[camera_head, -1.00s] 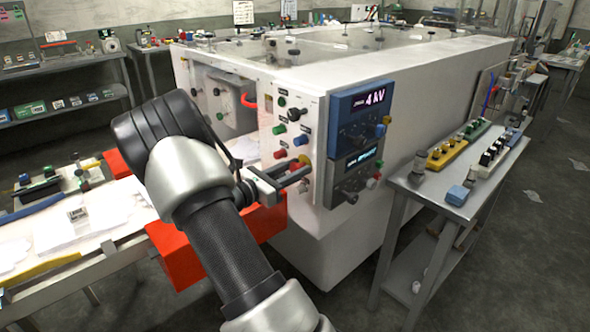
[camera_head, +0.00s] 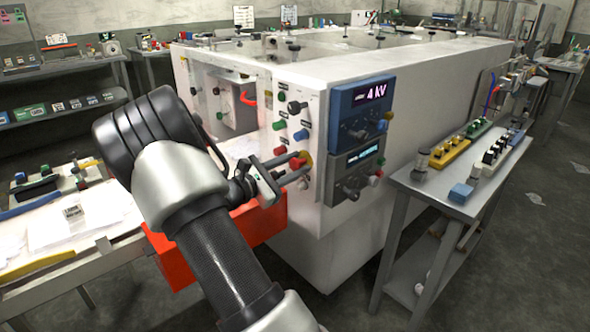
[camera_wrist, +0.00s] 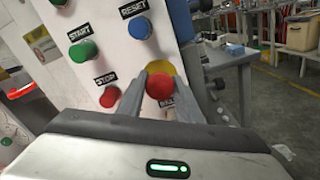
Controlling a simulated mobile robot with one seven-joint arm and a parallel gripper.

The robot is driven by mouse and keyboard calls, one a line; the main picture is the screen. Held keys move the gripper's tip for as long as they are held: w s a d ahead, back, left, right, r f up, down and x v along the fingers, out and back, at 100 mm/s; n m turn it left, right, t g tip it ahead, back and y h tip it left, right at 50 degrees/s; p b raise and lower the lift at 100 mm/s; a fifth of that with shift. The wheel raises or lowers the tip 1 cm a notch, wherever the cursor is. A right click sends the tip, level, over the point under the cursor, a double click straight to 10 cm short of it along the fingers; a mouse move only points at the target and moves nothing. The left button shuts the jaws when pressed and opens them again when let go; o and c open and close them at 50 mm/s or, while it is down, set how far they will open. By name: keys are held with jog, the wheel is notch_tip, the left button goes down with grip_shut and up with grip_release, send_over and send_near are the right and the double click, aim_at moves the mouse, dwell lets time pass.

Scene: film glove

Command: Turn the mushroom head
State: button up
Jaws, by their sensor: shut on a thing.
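The mushroom head (camera_wrist: 159,86) is a round red knob on a yellow base, low on the white control panel (camera_wrist: 122,42). In the wrist view it sits between the two fingertips of my gripper (camera_wrist: 157,94), which is shut on it with a finger on each side. In the head view my gripper (camera_head: 296,171) reaches the panel's lower right part, and the red head (camera_head: 297,163) shows between the fingers, with some yellow (camera_head: 306,158) behind it. The label below the head is partly covered by a finger.
A red STOP button (camera_wrist: 109,97), a green START button (camera_wrist: 83,51) and a blue RESET button (camera_wrist: 138,28) are close by. A blue display unit (camera_head: 360,112) is right of the panel. A grey side table (camera_head: 440,196) stands further right. An orange-red box (camera_head: 262,222) is below my arm.

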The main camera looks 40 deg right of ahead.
jog(key=shift+m, duration=0.5)
jog(key=o, duration=1)
jog(key=shift+d, duration=0.1)
jog(key=shift+o, duration=0.2)
jog(key=s+a+p, duration=0.1)
jog(key=a+p, duration=0.1)
jog(key=a, duration=1.5)
jog(key=shift+s+a, duration=0.2)
